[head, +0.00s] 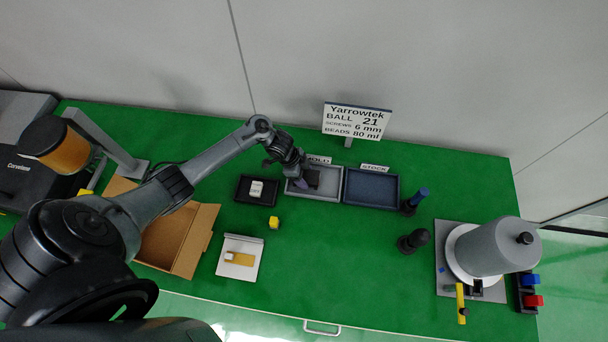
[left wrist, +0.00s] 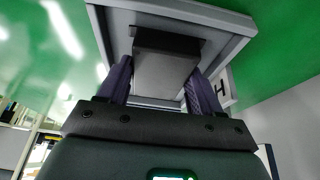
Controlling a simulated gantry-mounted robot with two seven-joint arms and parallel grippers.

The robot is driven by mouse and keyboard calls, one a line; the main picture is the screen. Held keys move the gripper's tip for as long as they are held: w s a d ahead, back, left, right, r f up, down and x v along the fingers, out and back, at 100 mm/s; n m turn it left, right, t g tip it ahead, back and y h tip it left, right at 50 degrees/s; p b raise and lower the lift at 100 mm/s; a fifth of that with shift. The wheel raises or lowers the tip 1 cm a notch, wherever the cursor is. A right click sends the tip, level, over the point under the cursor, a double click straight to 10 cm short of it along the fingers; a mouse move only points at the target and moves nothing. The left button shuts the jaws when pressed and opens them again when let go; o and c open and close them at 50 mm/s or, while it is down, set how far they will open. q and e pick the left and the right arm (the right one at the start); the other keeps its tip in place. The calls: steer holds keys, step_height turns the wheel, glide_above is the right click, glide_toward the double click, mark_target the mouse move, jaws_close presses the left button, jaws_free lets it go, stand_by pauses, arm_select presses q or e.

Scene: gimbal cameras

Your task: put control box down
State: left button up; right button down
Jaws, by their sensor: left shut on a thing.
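The control box is a dark block (left wrist: 165,68) between the purple-grey fingers of my left gripper (left wrist: 160,85) in the left wrist view. The gripper is shut on it. In the head view my left gripper (head: 302,182) points down over the grey tray (head: 325,198) labelled HOLD, with the dark box (head: 313,178) inside the tray's outline. The tray's rim also shows behind the box in the left wrist view (left wrist: 205,14). I cannot tell whether the box touches the tray floor. My right gripper is not in view.
A dark blue tray (head: 371,188) labelled STOCK stands just right of the grey tray. A black tray (head: 242,190) with a white item is to its left. A sign (head: 357,120) stands behind.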

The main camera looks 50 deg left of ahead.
arm_select(q)
steer(key=shift+f, duration=0.2)
steer(key=o, duration=1.2)
steer(key=shift+c, duration=0.2)
steer(key=shift+r, duration=0.1)
